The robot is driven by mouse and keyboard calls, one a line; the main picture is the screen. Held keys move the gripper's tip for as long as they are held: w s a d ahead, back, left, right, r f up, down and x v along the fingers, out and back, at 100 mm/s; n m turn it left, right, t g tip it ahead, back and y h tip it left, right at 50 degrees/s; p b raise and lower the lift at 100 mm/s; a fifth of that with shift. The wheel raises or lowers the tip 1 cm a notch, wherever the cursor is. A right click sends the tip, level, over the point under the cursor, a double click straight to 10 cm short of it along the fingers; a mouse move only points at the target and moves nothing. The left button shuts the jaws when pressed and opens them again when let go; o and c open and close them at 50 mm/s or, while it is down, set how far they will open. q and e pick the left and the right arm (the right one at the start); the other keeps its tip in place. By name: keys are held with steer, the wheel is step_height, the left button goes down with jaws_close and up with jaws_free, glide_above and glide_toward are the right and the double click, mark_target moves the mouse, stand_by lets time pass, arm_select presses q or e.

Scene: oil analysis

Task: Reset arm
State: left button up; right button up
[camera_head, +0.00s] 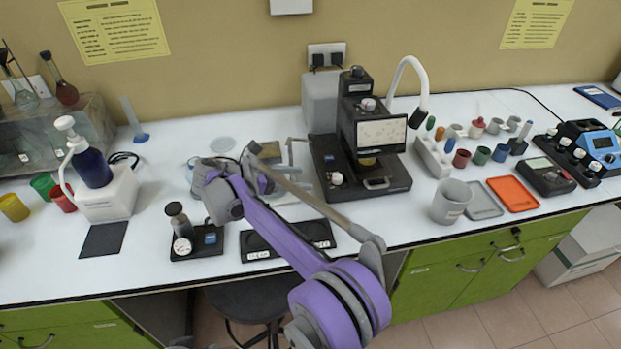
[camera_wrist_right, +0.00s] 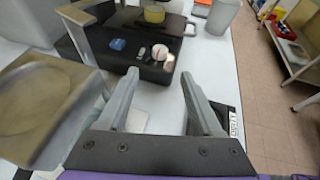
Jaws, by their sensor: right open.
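My right arm comes in from the bottom middle in the head view, reaching up and left over the bench. My right gripper (camera_head: 272,186) is above the bench, left of the black analysis instrument (camera_head: 384,182); its fingers are partly hidden behind my arm. In the right wrist view my right gripper (camera_wrist_right: 160,82) has its two fingers apart with nothing between them. The black instrument's front with a white and red knob (camera_wrist_right: 159,51) lies beyond the fingertips. My left gripper is not in view.
A metal stand with a brownish plate (camera_wrist_right: 40,105) is close to the left finger. A black tray (camera_head: 318,235) lies near the bench front edge, beside a small gauge device (camera_head: 205,242). A grey beaker (camera_head: 451,202) and an orange tray (camera_head: 513,194) are at the right.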

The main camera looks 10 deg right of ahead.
steer(key=shift+s+a+r, duration=0.1)
steer(key=shift+a, duration=0.15)
stand_by(0.3)
steer(key=s+d+m+y+p, duration=0.2)
steer(key=s+d+m+y, duration=0.6)
steer(key=s+d, duration=0.55)
steer(key=s+a+f+m+t+y+p, duration=0.1)
steer(key=s+f+m+y, duration=0.1)
steer(key=s+m, duration=0.4)
steer(key=s+a+f+m+t+y+p, duration=0.1)
steer(key=s+f+m+y, duration=0.2)
steer(key=s+m, duration=0.4)
steer(key=s, duration=0.7)
steer(key=shift+f, duration=0.4)
